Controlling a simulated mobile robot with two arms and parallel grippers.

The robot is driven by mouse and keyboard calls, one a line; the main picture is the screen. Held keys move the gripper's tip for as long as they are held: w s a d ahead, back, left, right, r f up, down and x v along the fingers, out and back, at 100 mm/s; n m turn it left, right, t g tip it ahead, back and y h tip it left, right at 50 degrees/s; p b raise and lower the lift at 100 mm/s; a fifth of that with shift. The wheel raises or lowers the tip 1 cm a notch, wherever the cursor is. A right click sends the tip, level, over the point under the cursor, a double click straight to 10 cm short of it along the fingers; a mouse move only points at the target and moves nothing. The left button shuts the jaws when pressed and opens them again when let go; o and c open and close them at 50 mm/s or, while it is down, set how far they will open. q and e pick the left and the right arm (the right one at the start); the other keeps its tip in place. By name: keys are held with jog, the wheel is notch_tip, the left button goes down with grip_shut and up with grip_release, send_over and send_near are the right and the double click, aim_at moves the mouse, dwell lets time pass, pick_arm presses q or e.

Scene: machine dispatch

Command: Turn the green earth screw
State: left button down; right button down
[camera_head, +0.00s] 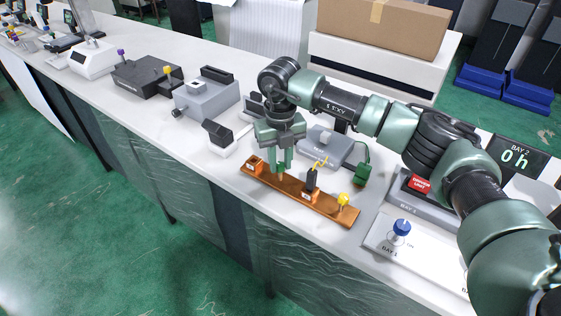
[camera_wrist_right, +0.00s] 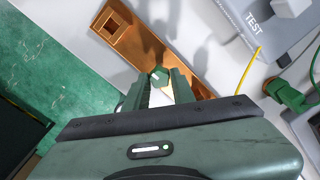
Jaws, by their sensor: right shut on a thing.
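My right gripper (camera_head: 281,169) points down over the long orange-brown board (camera_head: 288,193) near the front edge of the bench. Its fingers are shut on the green earth screw (camera_wrist_right: 159,76), whose green top shows between the fingertips in the right wrist view. In the head view the fingers hide the screw. The right gripper also shows in the right wrist view (camera_wrist_right: 160,88). My left gripper is not in view.
On the board, an orange square socket (camera_head: 255,166) is left of the gripper; a black plug (camera_head: 312,179) with a yellow wire and a yellow knob (camera_head: 343,199) are right. A grey TEST unit (camera_head: 327,146) and green connector (camera_head: 362,174) stand behind. A blue knob (camera_head: 402,227) is at right.

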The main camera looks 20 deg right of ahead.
aim_at(280, 165)
jog(key=shift+m, duration=1.1)
jog(key=shift+r, duration=0.1)
jog(key=shift+w, duration=0.1)
jog(key=c, duration=1.2)
grip_release()
jog(key=shift+o, duration=0.2)
notch_tip(280, 165, up, 8)
jog(key=shift+f+b, duration=0.15)
jog(key=shift+b, duration=0.5)
